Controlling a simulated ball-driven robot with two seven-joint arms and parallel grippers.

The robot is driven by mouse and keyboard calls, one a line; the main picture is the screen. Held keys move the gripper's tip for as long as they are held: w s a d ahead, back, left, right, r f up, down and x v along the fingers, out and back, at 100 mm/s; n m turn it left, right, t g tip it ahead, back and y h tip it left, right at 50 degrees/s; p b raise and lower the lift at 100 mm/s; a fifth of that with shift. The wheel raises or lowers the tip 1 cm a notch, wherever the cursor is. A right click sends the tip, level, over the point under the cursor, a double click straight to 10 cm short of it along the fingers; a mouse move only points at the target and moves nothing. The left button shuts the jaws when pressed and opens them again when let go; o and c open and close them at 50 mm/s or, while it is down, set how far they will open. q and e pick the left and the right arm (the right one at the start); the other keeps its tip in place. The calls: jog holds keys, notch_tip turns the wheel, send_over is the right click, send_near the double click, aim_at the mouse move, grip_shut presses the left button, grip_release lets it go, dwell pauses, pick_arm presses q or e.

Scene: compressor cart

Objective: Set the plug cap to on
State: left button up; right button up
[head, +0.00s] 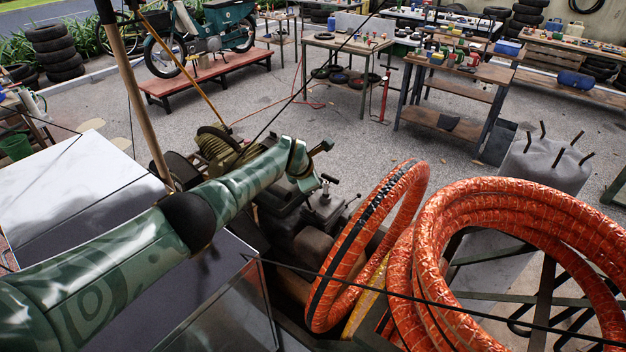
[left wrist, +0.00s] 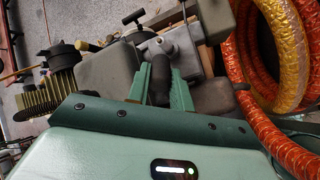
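My left arm reaches in from the left in the head view, and its gripper (head: 318,165) is over the engine on the cart. In the left wrist view the green fingers of my left gripper (left wrist: 160,82) stand apart. A dark, bent rubber piece, apparently the plug cap (left wrist: 159,72), shows between them, close to both fingers. Whether the fingers press on it or it lies just beyond them, I cannot tell. Its lower end is hidden behind the gripper body. In the head view I cannot make out the cap. My right gripper is out of view.
The grey engine (head: 322,212) is beside the arm. Orange hose coils (head: 490,200) stand close on the right. A ribbed, olive part (left wrist: 62,80) is left of the fingers. Workbenches (head: 455,75) and a moped (head: 205,30) are farther back across open gravel.

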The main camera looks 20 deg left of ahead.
pick_arm(q)
jog(key=o, duration=0.4)
jog(key=shift+a+f, duration=0.1)
jog(key=shift+s+r+p, duration=0.15)
jog(key=shift+r+p, duration=0.25)
jog(key=shift+r, duration=0.1)
jog(key=p+v, duration=0.2)
jog(key=v, duration=1.3)
jog(key=shift+s, duration=0.3)
